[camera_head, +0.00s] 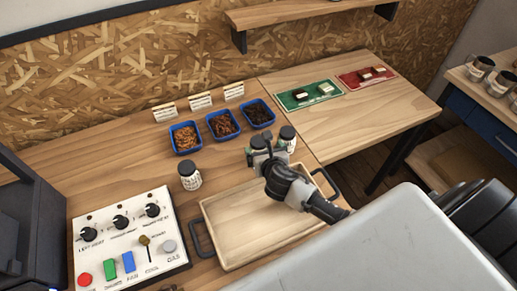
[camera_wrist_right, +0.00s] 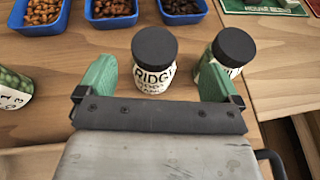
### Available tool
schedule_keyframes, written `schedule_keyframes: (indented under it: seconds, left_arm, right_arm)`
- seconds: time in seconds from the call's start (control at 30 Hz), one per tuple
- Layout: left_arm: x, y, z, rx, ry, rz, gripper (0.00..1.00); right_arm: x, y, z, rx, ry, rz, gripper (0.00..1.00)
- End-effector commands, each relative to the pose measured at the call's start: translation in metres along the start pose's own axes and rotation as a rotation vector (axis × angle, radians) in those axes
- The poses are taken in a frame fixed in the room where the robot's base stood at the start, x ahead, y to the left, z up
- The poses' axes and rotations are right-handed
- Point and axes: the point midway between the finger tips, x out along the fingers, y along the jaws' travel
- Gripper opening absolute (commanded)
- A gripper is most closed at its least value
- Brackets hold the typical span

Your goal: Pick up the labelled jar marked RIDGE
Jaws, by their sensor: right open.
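The jar marked RIDGE (camera_wrist_right: 153,78) has a black lid and a white label with dark letters. In the right wrist view it stands upright between the two green fingers of my right gripper (camera_wrist_right: 158,75), ahead of the palm. The gripper is open, and I see no clear contact with the jar. In the head view the right gripper (camera_head: 264,153) largely hides this jar, with its dark lid (camera_head: 258,142) showing. A second black-lidded jar (camera_wrist_right: 233,48) stands close on the right, partly hidden behind the right finger; it also shows in the head view (camera_head: 288,138). My left gripper is not in view.
A third jar (camera_head: 190,177) stands to the left. A wooden tray (camera_head: 235,245) with dark handles lies in front. Blue bins (camera_head: 222,125) of beans and small cards stand behind. A control panel (camera_head: 125,240) is at the left. Green and red mats (camera_head: 308,95) lie on the right table.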

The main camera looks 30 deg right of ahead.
Motion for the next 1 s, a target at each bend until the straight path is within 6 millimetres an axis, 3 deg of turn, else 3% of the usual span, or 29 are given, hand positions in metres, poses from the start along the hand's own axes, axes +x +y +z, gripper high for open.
schedule_keyframes:
  seconds: [0.33, 0.67, 1.0]
  left_arm:
    - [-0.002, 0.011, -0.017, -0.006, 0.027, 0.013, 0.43]
    - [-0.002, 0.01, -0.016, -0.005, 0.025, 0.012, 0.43]
    - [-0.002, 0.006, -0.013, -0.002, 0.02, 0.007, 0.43]
  right_arm:
    - [0.043, 0.007, -0.004, 0.001, 0.001, -0.002, 0.95]
    - [0.048, 0.007, -0.005, 0.0, 0.0, 0.0, 0.93]
    - [0.048, 0.007, -0.005, 0.0, 0.001, 0.0, 0.41]
